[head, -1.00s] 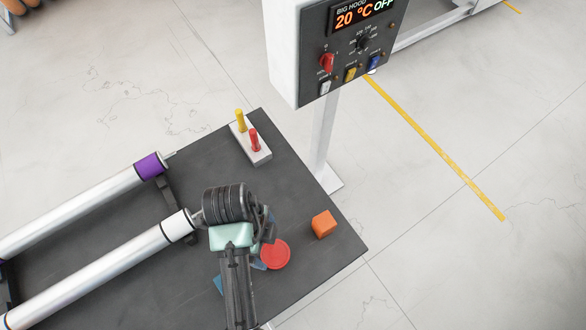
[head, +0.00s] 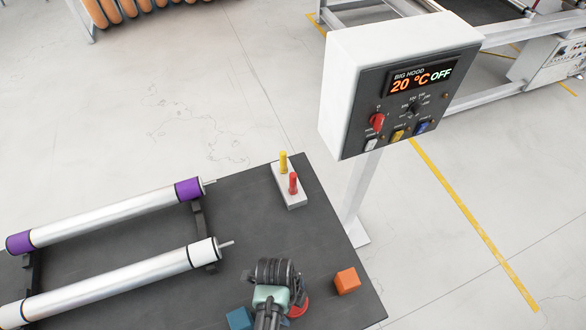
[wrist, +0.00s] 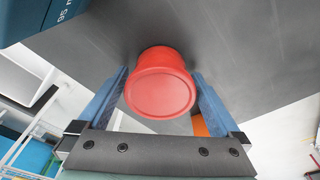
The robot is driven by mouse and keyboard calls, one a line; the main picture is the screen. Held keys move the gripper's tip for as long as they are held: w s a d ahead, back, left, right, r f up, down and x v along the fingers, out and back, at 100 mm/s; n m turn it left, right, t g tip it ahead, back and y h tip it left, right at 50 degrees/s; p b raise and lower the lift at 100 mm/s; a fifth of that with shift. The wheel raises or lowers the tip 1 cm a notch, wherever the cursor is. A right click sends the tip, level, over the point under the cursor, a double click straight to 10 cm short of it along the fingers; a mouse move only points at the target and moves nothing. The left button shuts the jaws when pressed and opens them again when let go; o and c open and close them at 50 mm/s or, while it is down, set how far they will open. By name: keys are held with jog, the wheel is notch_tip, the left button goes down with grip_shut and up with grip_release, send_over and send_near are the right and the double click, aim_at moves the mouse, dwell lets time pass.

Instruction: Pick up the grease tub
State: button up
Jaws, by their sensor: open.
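The grease tub, which I take to be the red round tub (wrist: 160,85), stands on the dark table. In the wrist view it lies between the two blue fingers of my open gripper (wrist: 161,76), one finger on each side. A narrow gap shows near the fingertips; I cannot tell whether either finger touches it. In the head view my gripper (head: 284,300) hides most of the tub, and only a red edge (head: 301,307) shows at its right.
An orange block (head: 347,281) stands right of the tub and a blue box (head: 240,318) left. A holder with yellow and red handles (head: 290,196) lies farther back. Rollers (head: 110,215) lie at left. A control box (head: 400,90) rises on a post behind the table.

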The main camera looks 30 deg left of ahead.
jog(key=shift+f, duration=0.15)
jog(key=c, duration=1.2)
jog(key=shift+c, duration=0.2)
